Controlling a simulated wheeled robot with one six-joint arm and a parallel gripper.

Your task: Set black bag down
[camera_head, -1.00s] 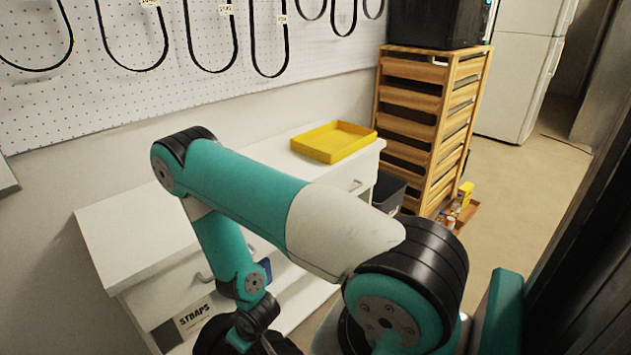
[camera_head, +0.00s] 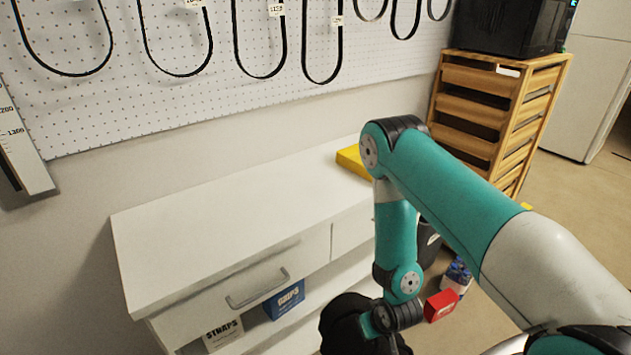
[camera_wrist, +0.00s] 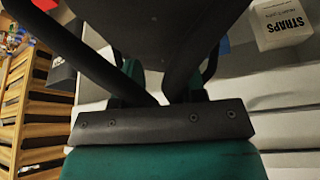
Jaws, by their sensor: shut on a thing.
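The black bag (camera_head: 345,322) hangs at the end of my arm in the head view, low at the bottom centre in front of the white cabinet. In the wrist view the dark bag (camera_wrist: 165,25) fills the top centre. My gripper (camera_wrist: 168,92) is shut on it, with the two dark fingers meeting at its near side. In the head view the fingertips are hidden by the bag and the wrist.
The white cabinet top (camera_head: 230,225) is mostly bare, with a yellow tray (camera_head: 352,163) at its right end. STRAPS (camera_head: 222,333) and GRIPS (camera_head: 285,298) boxes sit on its lower shelf.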

